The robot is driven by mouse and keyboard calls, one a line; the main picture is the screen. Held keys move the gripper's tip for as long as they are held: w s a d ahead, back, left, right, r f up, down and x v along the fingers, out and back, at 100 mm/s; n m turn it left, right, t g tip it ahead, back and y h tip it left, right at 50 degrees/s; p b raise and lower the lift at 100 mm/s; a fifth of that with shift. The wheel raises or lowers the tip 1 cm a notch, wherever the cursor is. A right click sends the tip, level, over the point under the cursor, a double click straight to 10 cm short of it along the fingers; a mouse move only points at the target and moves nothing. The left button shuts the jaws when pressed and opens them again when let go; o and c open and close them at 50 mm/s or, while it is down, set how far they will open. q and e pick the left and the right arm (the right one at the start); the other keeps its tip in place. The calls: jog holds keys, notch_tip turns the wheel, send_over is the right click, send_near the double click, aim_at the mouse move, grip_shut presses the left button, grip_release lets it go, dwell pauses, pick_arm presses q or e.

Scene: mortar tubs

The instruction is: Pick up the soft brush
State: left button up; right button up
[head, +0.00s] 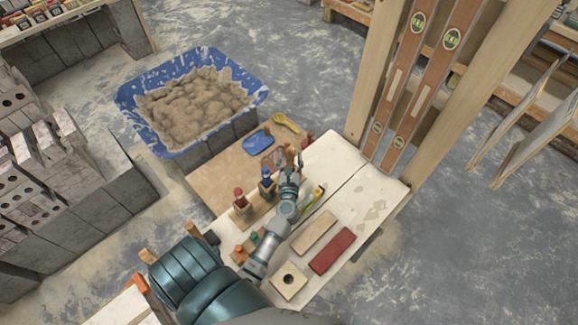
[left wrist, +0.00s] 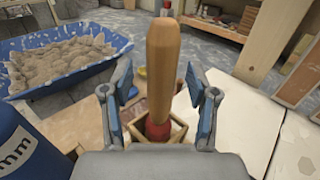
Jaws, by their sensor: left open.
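An upright wooden handle (left wrist: 161,70) with a red lower part stands in a small square wooden holder (left wrist: 178,131) in the left wrist view. It looks like the soft brush's handle; no bristles show. My left gripper (left wrist: 158,98) is open, one finger on each side of the handle, with gaps visible. In the head view the handle's wooden top (head: 290,154) shows at my left gripper (head: 287,170), over the far part of the bench; my arm hides much of the holder. My right gripper is not in view.
A blue tub (head: 258,86) of mortar stands beyond the bench. Red-topped (head: 239,198) and blue-topped (head: 266,178) tools stand left of my arm. A wooden block (head: 314,232), red block (head: 332,250) and yellow tool (head: 314,197) lie right. Spirit levels (head: 407,75) lean behind.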

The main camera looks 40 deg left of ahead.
pick_arm(q)
jog(key=shift+w+a, duration=0.1)
jog(key=shift+w, duration=0.25)
jog(key=shift+r, duration=0.15)
jog(key=shift+a, duration=0.15)
jog(key=c, duration=0.8)
jog(key=shift+a, duration=0.15)
grip_shut()
jog(key=shift+f, duration=0.2)
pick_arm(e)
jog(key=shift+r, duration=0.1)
